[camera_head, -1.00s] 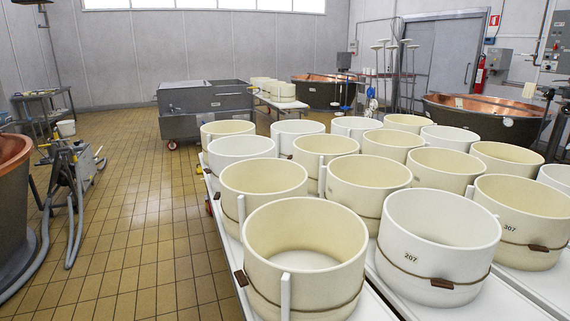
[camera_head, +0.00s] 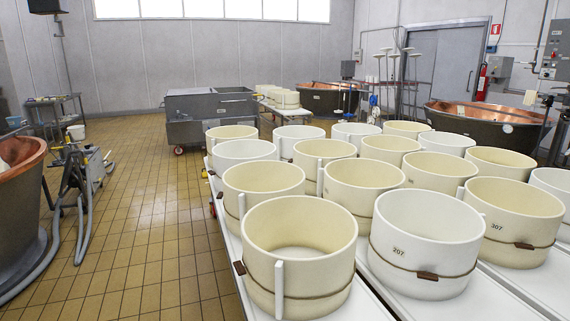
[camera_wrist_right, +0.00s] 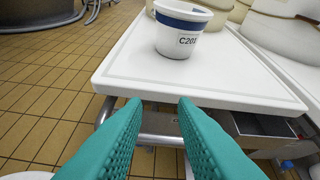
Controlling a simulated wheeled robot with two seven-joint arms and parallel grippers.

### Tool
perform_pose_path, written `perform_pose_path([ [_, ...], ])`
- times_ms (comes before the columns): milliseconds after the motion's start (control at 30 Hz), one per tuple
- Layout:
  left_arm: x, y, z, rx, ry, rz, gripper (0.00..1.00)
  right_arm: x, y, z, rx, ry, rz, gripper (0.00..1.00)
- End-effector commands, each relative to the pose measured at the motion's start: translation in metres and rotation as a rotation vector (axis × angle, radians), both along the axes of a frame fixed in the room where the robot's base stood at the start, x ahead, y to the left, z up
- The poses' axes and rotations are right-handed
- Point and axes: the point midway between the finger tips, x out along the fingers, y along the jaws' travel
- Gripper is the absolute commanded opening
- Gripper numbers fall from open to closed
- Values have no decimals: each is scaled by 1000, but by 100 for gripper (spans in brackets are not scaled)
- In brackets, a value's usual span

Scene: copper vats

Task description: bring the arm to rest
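My right gripper (camera_wrist_right: 158,101) shows in the right wrist view as two teal, textured fingers. They are spread apart with nothing between them, so it is open and empty. Beyond its tips is the near edge of a white table top (camera_wrist_right: 215,90), and a white bucket with a blue band and a label starting "C20" (camera_wrist_right: 182,35) stands on it, apart from the fingers. Neither gripper shows in the head view. My left gripper is in no view.
Rows of cream and white moulds (camera_head: 300,225) fill the long tables at right. A copper vat (camera_head: 20,165) and a hose stand (camera_head: 80,170) are at left. A grey cart (camera_head: 210,115) stands at the back. The tiled floor (camera_head: 150,220) between is clear.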

Motion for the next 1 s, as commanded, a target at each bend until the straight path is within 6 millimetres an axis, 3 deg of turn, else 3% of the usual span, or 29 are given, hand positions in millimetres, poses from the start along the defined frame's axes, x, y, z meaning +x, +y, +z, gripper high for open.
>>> perform_pose_path([
  [167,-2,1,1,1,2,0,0,-18,-15,-55,-33,123,-46,25],
  [333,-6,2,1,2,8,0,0,-53,-32,-122,-70,286,-101,25],
  [500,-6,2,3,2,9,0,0,-124,-45,-205,-114,539,-173,25],
  [600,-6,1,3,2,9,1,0,-172,-46,-240,-135,683,-202,25],
  [700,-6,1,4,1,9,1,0,-213,-44,-261,-151,797,-223,25],
  [800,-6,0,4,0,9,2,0,-242,-42,-272,-163,872,-233,25],
  [900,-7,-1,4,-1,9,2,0,-257,-41,-276,-167,911,-238,25],
  [1000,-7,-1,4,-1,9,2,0,-259,-41,-277,-168,917,-239,25],
])
